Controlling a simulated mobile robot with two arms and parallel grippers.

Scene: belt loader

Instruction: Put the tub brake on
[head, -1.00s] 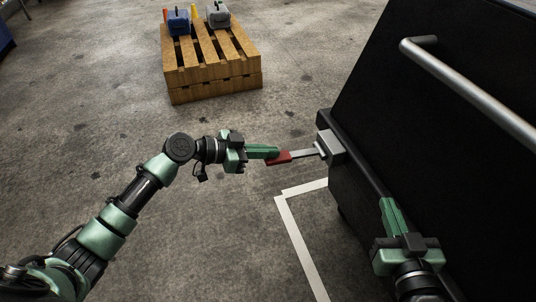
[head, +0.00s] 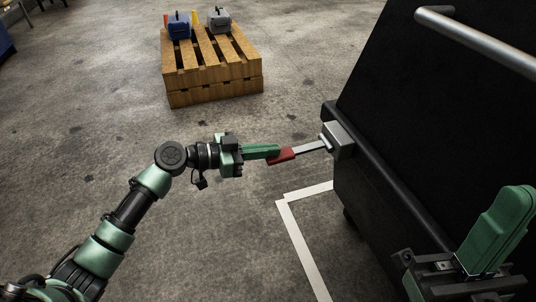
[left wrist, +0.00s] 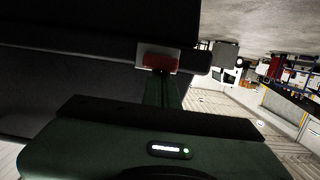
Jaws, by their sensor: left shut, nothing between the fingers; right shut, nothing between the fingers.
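The black tub (head: 420,130) stands at the right. On its lower left corner is a grey bracket (head: 339,141) with a metal brake lever that ends in a red handle (head: 283,155). The lever sticks out to the left, sloping slightly down. My left gripper (head: 277,151) is shut, its fingertips at the red handle's left end; I cannot tell whether they touch. In the left wrist view the red handle (left wrist: 161,62) shows just past the fingertips. My right gripper (head: 516,200) is shut and empty, in front of the tub's near side at the right.
A silver bar handle (head: 480,40) runs along the tub's upper side. A wooden pallet (head: 212,70) at the back holds a blue case (head: 179,27) and a grey case (head: 219,22). White floor tape (head: 300,245) lies left of the tub. The floor between is clear.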

